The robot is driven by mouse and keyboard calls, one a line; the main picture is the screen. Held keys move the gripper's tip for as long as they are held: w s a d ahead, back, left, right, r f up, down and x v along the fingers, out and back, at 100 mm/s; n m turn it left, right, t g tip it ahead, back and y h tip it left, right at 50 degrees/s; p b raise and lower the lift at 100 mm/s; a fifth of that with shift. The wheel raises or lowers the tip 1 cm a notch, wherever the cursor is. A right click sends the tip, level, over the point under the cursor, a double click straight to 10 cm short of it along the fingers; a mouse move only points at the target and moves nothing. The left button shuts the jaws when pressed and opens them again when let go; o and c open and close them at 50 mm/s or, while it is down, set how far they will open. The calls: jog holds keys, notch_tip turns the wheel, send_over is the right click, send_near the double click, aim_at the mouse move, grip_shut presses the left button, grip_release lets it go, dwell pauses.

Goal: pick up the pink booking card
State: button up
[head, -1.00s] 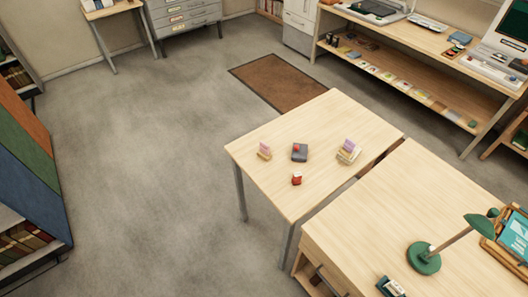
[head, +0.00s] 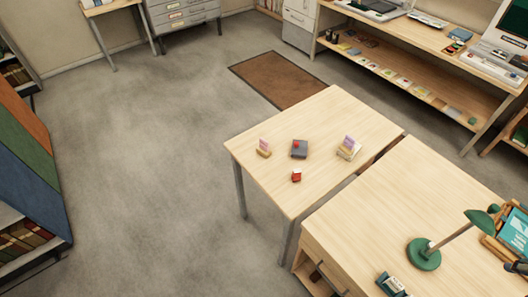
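A small pink card (head: 264,143) stands upright in a light wooden holder (head: 263,153) at the left of the near pale wooden table (head: 275,183). A second card, more lilac (head: 348,142), stands on a cream-coloured block or holder (head: 348,154) at the right of the same table. The cards are too small for me to read any writing. My gripper is not in view, and nothing touches either card.
A dark grey box with a red top piece (head: 299,149) and a small red object (head: 296,177) lie between the cards. A second table (head: 380,215) with a green lamp (head: 424,254) adjoins at right. Open grey floor (head: 150,170) lies left; a brown mat (head: 278,80) lies behind.

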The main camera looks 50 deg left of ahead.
aim_at(264, 147)
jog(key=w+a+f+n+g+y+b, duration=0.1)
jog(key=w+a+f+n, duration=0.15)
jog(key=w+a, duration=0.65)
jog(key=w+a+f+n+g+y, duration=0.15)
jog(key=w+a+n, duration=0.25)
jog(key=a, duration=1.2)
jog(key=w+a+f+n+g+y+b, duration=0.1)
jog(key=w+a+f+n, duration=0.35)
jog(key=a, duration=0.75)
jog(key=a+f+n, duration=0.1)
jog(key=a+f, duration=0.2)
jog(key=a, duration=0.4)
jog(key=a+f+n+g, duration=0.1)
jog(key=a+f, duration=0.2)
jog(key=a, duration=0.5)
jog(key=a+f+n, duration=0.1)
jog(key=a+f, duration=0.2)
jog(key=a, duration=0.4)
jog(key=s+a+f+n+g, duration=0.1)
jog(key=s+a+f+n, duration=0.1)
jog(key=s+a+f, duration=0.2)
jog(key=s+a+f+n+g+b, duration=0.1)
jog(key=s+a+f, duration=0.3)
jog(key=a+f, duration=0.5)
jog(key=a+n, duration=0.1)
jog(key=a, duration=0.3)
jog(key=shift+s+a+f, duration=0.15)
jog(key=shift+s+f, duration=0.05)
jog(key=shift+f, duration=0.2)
